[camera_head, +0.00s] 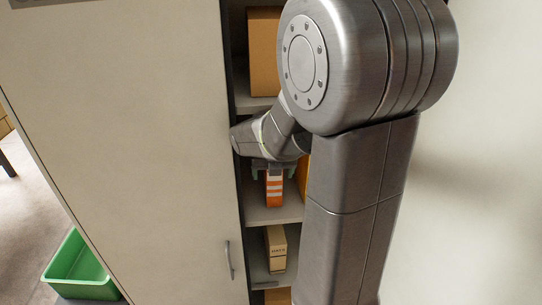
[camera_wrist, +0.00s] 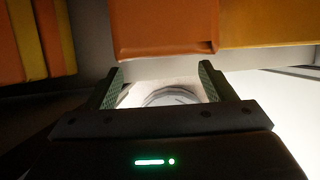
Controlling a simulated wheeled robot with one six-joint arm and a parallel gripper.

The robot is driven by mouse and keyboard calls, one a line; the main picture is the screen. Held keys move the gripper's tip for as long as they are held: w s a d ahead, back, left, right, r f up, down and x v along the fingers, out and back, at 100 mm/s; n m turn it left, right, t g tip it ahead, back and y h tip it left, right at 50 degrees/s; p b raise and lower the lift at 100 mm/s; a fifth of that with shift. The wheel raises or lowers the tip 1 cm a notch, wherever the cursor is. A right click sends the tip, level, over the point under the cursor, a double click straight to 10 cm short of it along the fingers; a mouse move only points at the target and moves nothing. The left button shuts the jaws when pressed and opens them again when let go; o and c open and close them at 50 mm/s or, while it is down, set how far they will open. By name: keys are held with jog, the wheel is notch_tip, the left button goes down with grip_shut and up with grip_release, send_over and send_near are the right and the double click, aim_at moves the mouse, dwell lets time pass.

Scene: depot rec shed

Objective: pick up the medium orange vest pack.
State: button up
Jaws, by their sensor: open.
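An orange pack with white stripes (camera_head: 274,188) stands on a middle shelf of the cabinet, directly in front of my gripper (camera_head: 273,171). In the wrist view an orange pack (camera_wrist: 165,30) fills the top middle, just beyond the fingertips of my gripper (camera_wrist: 160,76). The jaws are open, and no pack is between them. A yellow-orange pack (camera_wrist: 265,22) stands against its right side. Other orange and yellow packs (camera_wrist: 38,42) stand apart at the left. I cannot read any size marking. My arm hides part of the shelf in the head view.
A closed cabinet door (camera_head: 125,130) lies left of the shelves. A brown carton (camera_head: 263,50) is on the shelf above, and a small tan box (camera_head: 276,248) is below. A green bin (camera_head: 80,272) is on the floor at lower left.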

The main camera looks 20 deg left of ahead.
aim_at(274, 181)
jog(key=shift+d+p+x, duration=0.2)
jog(key=shift+x, duration=1.2)
jog(key=shift+d+p+x, duration=0.15)
jog(key=shift+d+x, duration=0.05)
jog(key=shift+x, duration=1.25)
jog(key=shift+w, duration=0.15)
jog(key=c, duration=1.2)
jog(key=shift+r, duration=0.25)
